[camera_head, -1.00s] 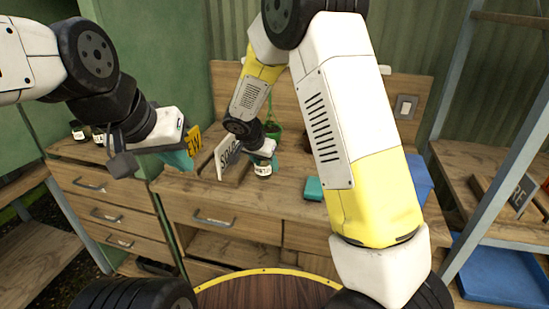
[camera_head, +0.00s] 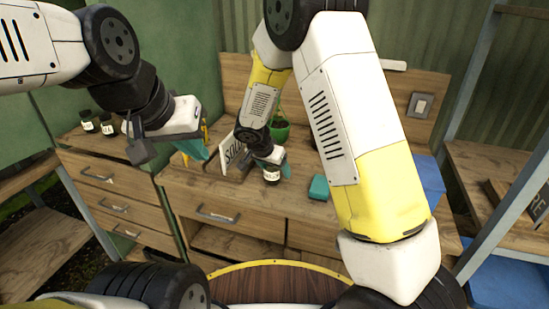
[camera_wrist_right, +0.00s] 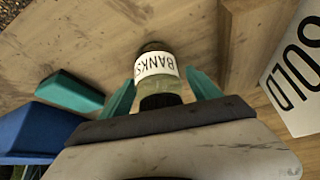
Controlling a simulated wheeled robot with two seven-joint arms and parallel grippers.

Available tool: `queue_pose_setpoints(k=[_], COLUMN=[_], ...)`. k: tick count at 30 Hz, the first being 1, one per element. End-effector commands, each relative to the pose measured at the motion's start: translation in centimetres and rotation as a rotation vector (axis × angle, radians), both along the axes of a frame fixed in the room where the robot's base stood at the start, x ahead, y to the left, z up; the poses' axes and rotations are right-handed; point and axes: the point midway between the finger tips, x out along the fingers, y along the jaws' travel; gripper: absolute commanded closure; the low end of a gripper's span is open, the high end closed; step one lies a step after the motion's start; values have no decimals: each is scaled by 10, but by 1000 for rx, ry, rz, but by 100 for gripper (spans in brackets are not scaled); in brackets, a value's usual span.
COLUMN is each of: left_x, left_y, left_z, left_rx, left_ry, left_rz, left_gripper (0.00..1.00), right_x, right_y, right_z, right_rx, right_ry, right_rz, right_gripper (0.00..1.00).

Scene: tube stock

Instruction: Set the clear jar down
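The clear jar (camera_head: 271,176) has a white label and stands upright at the desk top, below my right gripper. In the right wrist view the jar (camera_wrist_right: 157,68) shows its BANKS label and dark lid, between the teal fingers. My right gripper (camera_wrist_right: 161,80) appears open around it, with a narrow gap at the right finger. It also shows in the head view (camera_head: 280,162). My left gripper (camera_head: 195,152) is at the desk's left end, in front of a yellow sign (camera_head: 205,130); its finger gap is hidden.
A white SOLD sign (camera_head: 235,157) stands left of the jar; it also shows in the right wrist view (camera_wrist_right: 300,75). A teal block (camera_head: 319,187) and a blue bin (camera_head: 428,182) are to the right. A potted plant (camera_head: 277,132) is behind. Two dark-lidded jars (camera_head: 97,123) stand far left.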

Motion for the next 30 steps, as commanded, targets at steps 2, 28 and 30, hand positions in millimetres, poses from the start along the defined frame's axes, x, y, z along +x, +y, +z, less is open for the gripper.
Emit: queue_pose_setpoints(k=[2, 28, 30], left_x=[0, 0, 0], left_y=[0, 0, 0], left_z=[0, 0, 0], left_rx=[0, 0, 0], left_ry=[0, 0, 0], left_rz=[0, 0, 0], left_gripper=[100, 100, 100], right_x=[0, -50, -52], right_y=[0, 28, 27], right_z=[0, 103, 108], right_rx=[0, 1, 4], right_ry=[0, -2, 1], right_rz=[0, 1, 1], right_gripper=[28, 28, 28])
